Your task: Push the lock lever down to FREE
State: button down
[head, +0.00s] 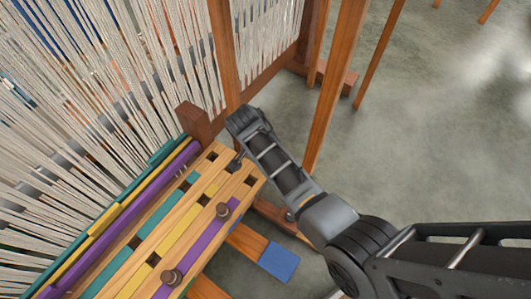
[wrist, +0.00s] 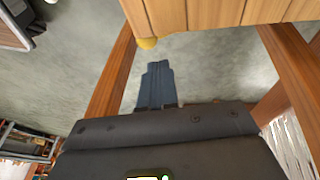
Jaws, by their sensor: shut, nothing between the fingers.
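My gripper (head: 237,163) is shut and empty at the far right end of the slotted wooden beam (head: 176,213) in the head view. In the wrist view its blue-grey fingers (wrist: 155,72) are together, just below the edge of a wooden panel (wrist: 210,14). A rounded yellow piece (wrist: 147,43) shows at that panel's lower edge, just beyond the fingertips. I cannot tell whether it is part of the lock lever or whether the fingers touch it. No lever or FREE mark can be clearly made out in either view.
Pale warp threads (head: 95,110) fill the left of the head view. Wooden posts (head: 336,85) stand beyond my arm. Two round knobs, one of them here (head: 172,277), sit on the beam. A blue-ended pedal (head: 279,262) lies below. Grey floor (head: 440,130) is open at right.

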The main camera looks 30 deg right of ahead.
jog(key=f, duration=0.1)
jog(key=s+f+b, duration=0.1)
jog(key=f, duration=0.1)
jog(key=d+f, duration=0.1)
jog(key=shift+s+f+b, duration=0.2)
jog(key=shift+s+b, duration=0.1)
jog(key=shift+s, duration=0.05)
jog(key=shift+s, duration=0.1)
jog(key=shift+s+d+f+t+p, duration=0.25)
jog(key=shift+s+f+t+p, duration=0.15)
jog(key=shift+s+f+t, duration=0.1)
jog(key=s+d+f+m+t+y+b, duration=0.1)
jog(key=s+f+t+y, duration=0.1)
jog(key=f, duration=0.4)
jog(key=shift+s+f+t, duration=0.3)
jog(key=shift+s+t, duration=0.2)
jog(key=shift+t, duration=0.8)
jog(key=shift+s+d+f, duration=0.1)
jog(key=shift+s+f, duration=0.05)
jog(key=shift+f, duration=0.05)
